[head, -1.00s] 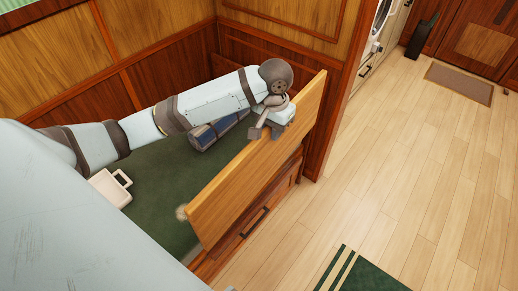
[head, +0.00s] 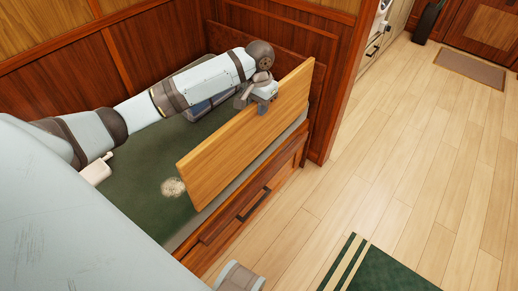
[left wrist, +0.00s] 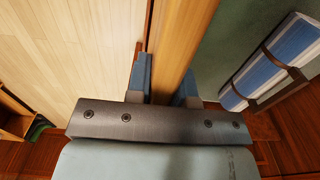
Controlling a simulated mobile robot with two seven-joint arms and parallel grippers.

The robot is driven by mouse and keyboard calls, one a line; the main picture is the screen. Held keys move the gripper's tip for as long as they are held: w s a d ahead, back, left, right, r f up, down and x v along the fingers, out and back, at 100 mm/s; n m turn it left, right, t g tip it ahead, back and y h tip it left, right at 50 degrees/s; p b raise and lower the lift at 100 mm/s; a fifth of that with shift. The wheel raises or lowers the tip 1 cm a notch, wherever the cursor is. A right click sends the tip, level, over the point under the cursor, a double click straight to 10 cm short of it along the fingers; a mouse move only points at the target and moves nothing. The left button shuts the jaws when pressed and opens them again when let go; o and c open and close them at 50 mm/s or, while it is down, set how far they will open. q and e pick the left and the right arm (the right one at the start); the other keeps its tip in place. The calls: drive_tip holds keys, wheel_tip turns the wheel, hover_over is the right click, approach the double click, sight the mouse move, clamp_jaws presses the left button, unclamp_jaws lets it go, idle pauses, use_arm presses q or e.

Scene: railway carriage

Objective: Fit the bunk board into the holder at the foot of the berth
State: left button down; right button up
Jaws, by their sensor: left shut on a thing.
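The bunk board (head: 243,138), a long pale wooden plank, stands on edge along the open side of the green-topped berth (head: 140,200). My left gripper (head: 259,100) is shut on its upper edge near the far end. The left wrist view shows the board (left wrist: 177,40) between the two blue-grey fingers of the gripper (left wrist: 165,85). A grey strip of the berth's side shows below the board in the head view, so the board looks raised or set inward. I cannot make out the holder. My right gripper is not clearly in view.
A blue striped roll with brown straps (left wrist: 270,62) lies on the berth. A pale case (head: 97,170) sits partly behind my arm. A drawer with a dark handle (head: 253,205) is below the berth. The wooden floor (head: 410,150) at right is clear, with a green striped rug (head: 385,270).

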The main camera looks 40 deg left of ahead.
use_arm(q)
drive_tip(key=b, duration=0.2)
hover_over(259, 149)
drive_tip(key=w+a, duration=0.1)
wheel_tip(259, 149, down, 7)
drive_tip(key=shift+w+r, duration=0.15)
drive_tip(key=shift+r, duration=0.05)
wheel_tip(259, 149, down, 8)
drive_tip(key=shift+f+b, duration=0.15)
drive_tip(key=shift+b, duration=1.1)
drive_tip(key=shift+f, duration=0.4)
wheel_tip(259, 149, down, 4)
drive_tip(key=shift+r+b, duration=0.1)
drive_tip(key=shift+b, duration=0.7)
drive_tip(key=shift+f, duration=0.25)
use_arm(e)
drive_tip(key=w+a+r+t+y, duration=0.2)
drive_tip(key=a+r+t+y, duration=0.1)
drive_tip(key=r, duration=0.4)
drive_tip(key=shift+w+a+r+t, duration=0.2)
drive_tip(key=shift+w+a+t, duration=0.1)
drive_tip(key=shift+a+t, duration=0.35)
drive_tip(key=shift+d, duration=0.1)
